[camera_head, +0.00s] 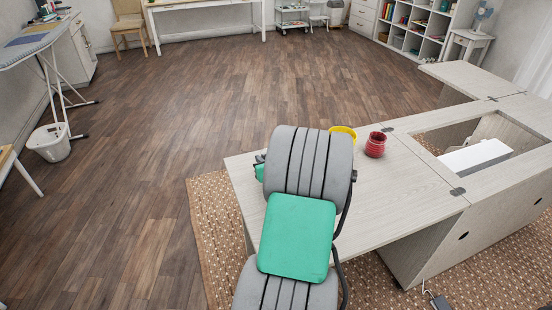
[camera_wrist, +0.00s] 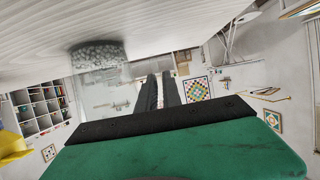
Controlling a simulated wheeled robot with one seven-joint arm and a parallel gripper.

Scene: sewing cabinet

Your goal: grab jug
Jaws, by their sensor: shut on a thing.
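The jug (camera_wrist: 97,55) shows in the wrist view as a clear, glassy shape with a pebbled grey band beside the pale tabletop. The rest of its body is see-through and hard to trace. My gripper (camera_wrist: 161,92) has its two black fingers close together in front of the hazy glass, shut on a narrow part of the jug that the fingers mostly hide. In the head view my grey and green arm covers the gripper and the jug.
A yellow container (camera_head: 343,132) and a red pot (camera_head: 375,145) stand on the cabinet top (camera_head: 425,197), right of my arm. The yellow one also shows in the wrist view (camera_wrist: 12,145). A white block (camera_head: 475,156) sits in the cabinet's opening. Open floor (camera_head: 200,110) lies beyond.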

